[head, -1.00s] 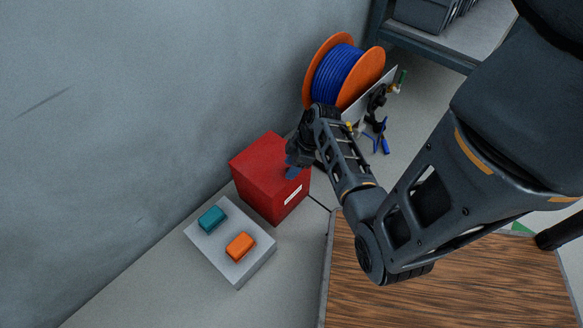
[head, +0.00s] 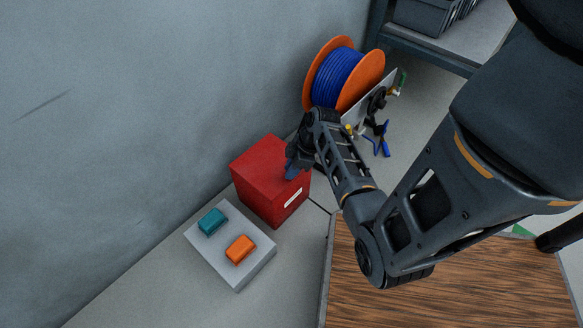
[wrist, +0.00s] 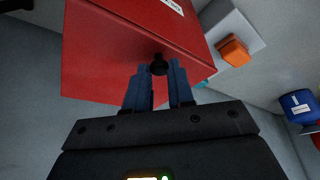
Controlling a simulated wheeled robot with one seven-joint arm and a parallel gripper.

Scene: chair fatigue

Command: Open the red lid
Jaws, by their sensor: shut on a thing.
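The red box (head: 262,178) with its flat red lid (head: 262,158) stands on the floor against the grey wall. The lid looks closed in the head view. In the wrist view the red top (wrist: 115,60) fills the upper left, with a small black knob (wrist: 159,65) on it. My gripper (head: 291,171) is at the right part of the lid. In the wrist view the blue fingers of my gripper (wrist: 160,78) reach the knob from either side and are shut on it. The hand hides part of the lid in the head view.
A grey block (head: 228,258) with a teal piece (head: 212,221) and an orange piece (head: 240,249) sits in front of the box. A blue cable reel (head: 338,75) and tools on a white board (head: 362,112) stand behind. A wooden surface (head: 450,285) lies at right.

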